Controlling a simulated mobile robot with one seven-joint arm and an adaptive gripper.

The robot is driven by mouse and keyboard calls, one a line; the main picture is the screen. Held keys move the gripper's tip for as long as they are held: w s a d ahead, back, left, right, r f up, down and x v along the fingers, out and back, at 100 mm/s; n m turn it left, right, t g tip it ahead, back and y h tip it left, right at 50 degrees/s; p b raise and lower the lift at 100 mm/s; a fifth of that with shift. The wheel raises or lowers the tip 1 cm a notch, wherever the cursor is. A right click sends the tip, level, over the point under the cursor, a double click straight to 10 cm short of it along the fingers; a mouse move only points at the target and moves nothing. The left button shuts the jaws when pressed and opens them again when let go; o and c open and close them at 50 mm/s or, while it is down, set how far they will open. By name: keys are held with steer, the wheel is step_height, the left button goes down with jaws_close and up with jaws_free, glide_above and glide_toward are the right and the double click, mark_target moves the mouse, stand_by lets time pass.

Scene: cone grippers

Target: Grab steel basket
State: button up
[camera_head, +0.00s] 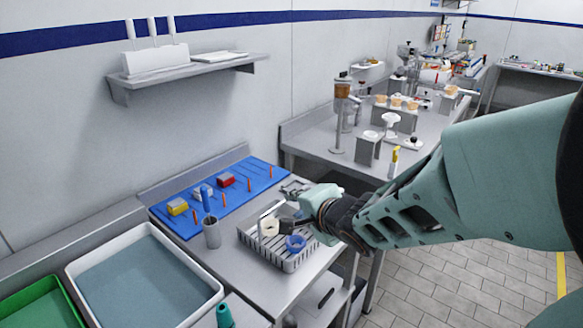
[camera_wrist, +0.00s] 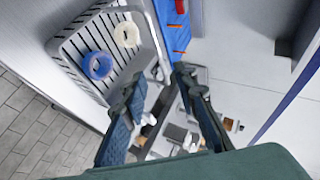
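The steel basket (camera_head: 297,263) is a grey slotted tray on the steel table, left of my arm in the head view. It also shows at the upper left of the wrist view (camera_wrist: 70,47). Inside it lie a blue ring (camera_head: 295,242) and a cream ring (camera_head: 269,227). My gripper (camera_head: 282,212) is over the far right part of the basket in the head view and hides some of its rim. In the wrist view my gripper's fingers (camera_wrist: 158,76) are spread apart, with the basket beside the left finger. Whether they touch the basket I cannot tell.
A blue mat (camera_head: 240,192) with blocks and orange pegs lies behind the basket. A metal cup (camera_head: 211,233) stands just left of it. A white tray (camera_head: 145,282) and a green tray (camera_head: 45,308) are further left. Another table (camera_head: 340,150) with equipment stands behind.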

mark_target(282, 203)
steer(key=shift+a+b+x, duration=0.2)
steer(key=shift+b+x, duration=2.1)
steer(key=shift+x, duration=3.05)
steer(key=shift+s, duration=0.15)
steer(key=shift+c, duration=0.4)
jaws_close()
